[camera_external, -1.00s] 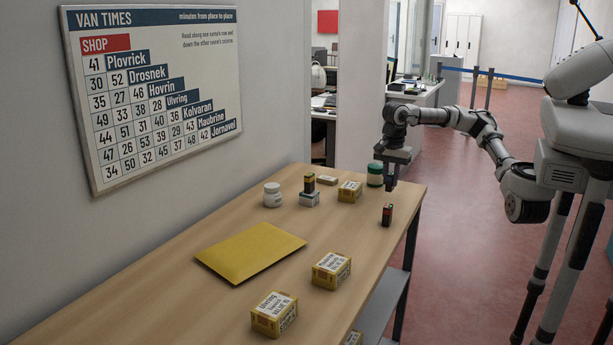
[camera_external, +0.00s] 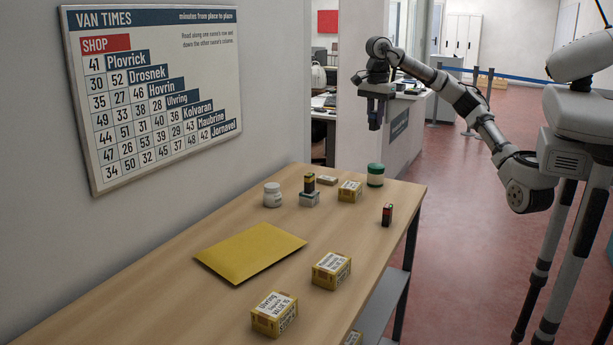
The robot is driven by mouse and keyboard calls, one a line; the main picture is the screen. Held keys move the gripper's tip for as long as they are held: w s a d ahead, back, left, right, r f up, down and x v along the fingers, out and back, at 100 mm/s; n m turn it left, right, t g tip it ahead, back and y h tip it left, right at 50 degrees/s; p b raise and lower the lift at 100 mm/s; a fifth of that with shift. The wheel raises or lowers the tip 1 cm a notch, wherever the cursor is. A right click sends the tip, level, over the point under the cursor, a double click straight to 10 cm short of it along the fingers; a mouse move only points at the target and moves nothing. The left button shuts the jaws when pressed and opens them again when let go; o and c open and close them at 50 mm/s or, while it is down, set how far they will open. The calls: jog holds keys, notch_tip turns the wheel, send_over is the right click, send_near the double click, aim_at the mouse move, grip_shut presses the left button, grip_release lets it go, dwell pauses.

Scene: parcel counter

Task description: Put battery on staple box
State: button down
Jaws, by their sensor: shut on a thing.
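A black and yellow block that looks like a battery (camera_external: 309,183) stands upright on a small pale box (camera_external: 309,199), likely the staple box, toward the back of the counter. A second battery-like block (camera_external: 387,215), dark with red, stands upright on the bare wood near the right edge. My gripper (camera_external: 376,122) points down, high above the far end of the counter and clear of everything on it. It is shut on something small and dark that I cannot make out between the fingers.
A wall (camera_external: 250,120) borders the left side.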

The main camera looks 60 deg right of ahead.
jog(key=w+d+r+m+p, duration=0.15)
jog(key=w+m+p, duration=0.35)
jog(key=w, duration=0.5)
jog(key=m+p, duration=0.4)
jog(key=m, duration=0.1)
send_over(327, 178)
jog(key=f, duration=0.2)
jog(key=f+p, duration=0.1)
jog(key=f, duration=0.9)
jog(key=f+p, duration=0.2)
jog(key=f, duration=0.8)
jog(key=shift+d, duration=0.2)
jog(key=shift+f, duration=0.2)
jog(key=c, duration=1.3)
grip_release()
notch_tip(327, 178, up, 12)
jog(key=b, duration=0.3)
jog(key=shift+r, duration=0.25)
